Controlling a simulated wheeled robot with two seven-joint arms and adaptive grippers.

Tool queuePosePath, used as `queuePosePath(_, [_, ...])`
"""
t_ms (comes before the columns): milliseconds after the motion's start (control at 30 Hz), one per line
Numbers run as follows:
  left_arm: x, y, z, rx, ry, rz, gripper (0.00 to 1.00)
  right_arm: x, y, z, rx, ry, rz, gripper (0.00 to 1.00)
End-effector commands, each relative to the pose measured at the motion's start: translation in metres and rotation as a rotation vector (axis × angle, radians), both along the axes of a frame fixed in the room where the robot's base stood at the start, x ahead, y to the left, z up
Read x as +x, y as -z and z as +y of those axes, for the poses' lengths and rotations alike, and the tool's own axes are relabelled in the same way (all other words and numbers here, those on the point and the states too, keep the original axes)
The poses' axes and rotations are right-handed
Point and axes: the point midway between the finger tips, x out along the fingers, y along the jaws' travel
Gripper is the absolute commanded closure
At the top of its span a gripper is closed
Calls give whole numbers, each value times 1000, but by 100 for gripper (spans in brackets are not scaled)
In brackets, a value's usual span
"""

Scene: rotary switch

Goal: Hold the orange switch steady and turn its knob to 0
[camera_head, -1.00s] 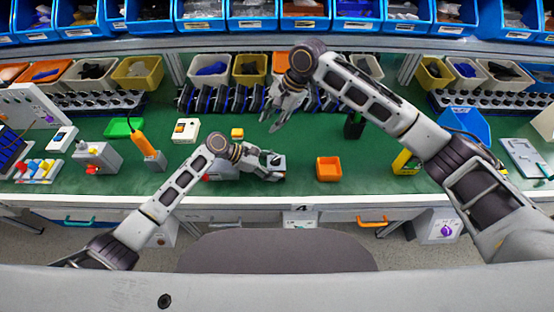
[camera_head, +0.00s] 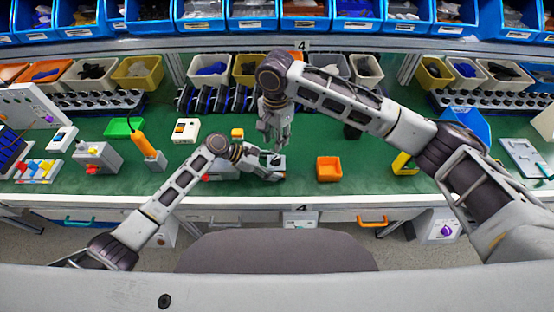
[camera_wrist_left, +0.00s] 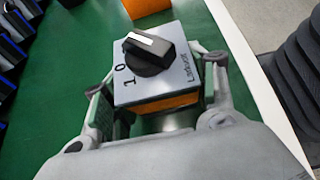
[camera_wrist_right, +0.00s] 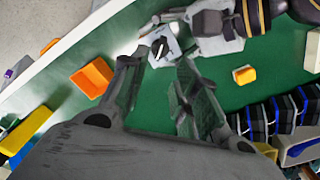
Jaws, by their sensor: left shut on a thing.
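The orange switch (camera_wrist_left: 165,103) has an orange body, a grey top plate and a black knob (camera_wrist_left: 150,52) with a white line. The line slants toward the upper left, away from the 0. My left gripper (camera_wrist_left: 158,85) is shut on the switch body, one finger on each side. My right gripper (camera_wrist_right: 157,68) is open and empty, pointing down. In the head view the right gripper (camera_head: 275,143) is just above the switch (camera_head: 277,160), apart from the knob.
An orange bin (camera_head: 329,169) stands to the right of the switch. A yellow block (camera_head: 237,133) lies behind my left wrist. A row of black and blue parts (camera_head: 215,99) lines the back. The green table between the switch and the orange bin is clear.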

Motion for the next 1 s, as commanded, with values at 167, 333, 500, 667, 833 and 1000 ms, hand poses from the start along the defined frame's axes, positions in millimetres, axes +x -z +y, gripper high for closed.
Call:
queuePosePath(167, [0,0,0,-1,0,0,68,0,5,0,-1,1,1,70])
queuePosePath(333, [0,0,0,-1,0,0,68,0,15,-1,0,1,1,70])
queuePosePath(500, [0,0,0,-1,0,0,68,0,29,-1,-1,2,1,70])
queuePosePath(667, [0,0,0,-1,0,0,68,0,44,-1,0,1,1,70])
queuePosePath(833, [0,0,0,-1,0,0,68,0,59,0,0,2,3,70])
queuePosePath(1000, [0,0,0,-1,0,0,68,0,74,0,1,1,3,70])
